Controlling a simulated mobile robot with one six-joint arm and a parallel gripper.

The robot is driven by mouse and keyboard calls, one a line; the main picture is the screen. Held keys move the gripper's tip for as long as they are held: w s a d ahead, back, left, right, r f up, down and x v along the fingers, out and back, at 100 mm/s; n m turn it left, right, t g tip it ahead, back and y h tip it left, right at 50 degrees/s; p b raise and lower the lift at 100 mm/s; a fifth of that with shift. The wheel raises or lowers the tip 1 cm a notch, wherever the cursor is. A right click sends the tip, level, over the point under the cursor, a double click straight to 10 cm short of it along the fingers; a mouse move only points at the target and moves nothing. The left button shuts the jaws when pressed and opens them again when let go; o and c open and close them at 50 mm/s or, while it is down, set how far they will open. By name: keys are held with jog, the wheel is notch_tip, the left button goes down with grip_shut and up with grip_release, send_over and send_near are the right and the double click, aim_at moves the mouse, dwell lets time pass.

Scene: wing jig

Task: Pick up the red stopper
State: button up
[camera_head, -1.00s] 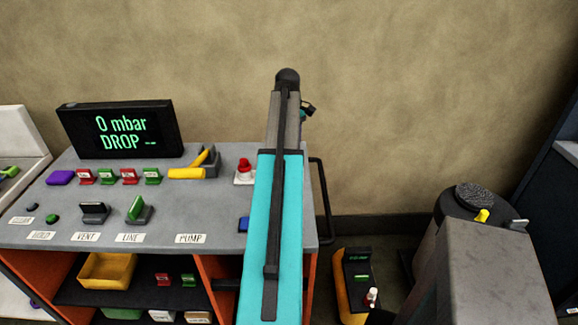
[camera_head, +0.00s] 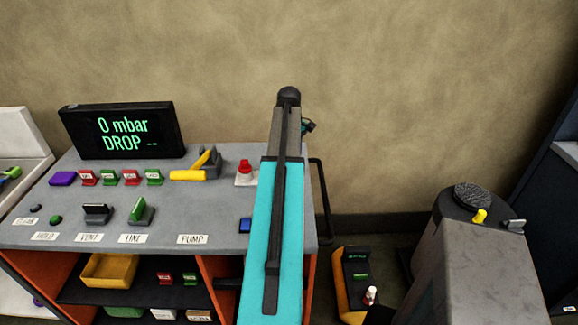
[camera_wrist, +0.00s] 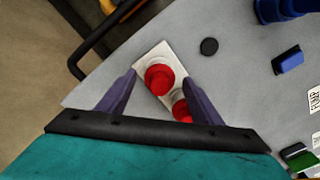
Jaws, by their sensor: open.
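Two red stoppers with white collars stand on a small white plate (camera_wrist: 148,53) on the grey bench. In the wrist view one red stopper (camera_wrist: 158,78) is between the finger tips of my gripper (camera_wrist: 160,80). The other red stopper (camera_wrist: 181,111) is nearer my palm, partly hidden by the gripper body. The purple fingers are apart, with nothing held; I cannot tell their height over the plate. In the head view one red stopper (camera_head: 244,167) shows left of my arm, and my gripper is mostly hidden behind the arm.
A black rail (camera_head: 321,200) runs along the bench's right edge. A display (camera_head: 122,131) reads 0 mbar.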

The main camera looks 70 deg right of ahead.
jog(key=shift+f, duration=0.25)
jog(key=shift+c, duration=0.3)
jog(key=c, duration=1.1)
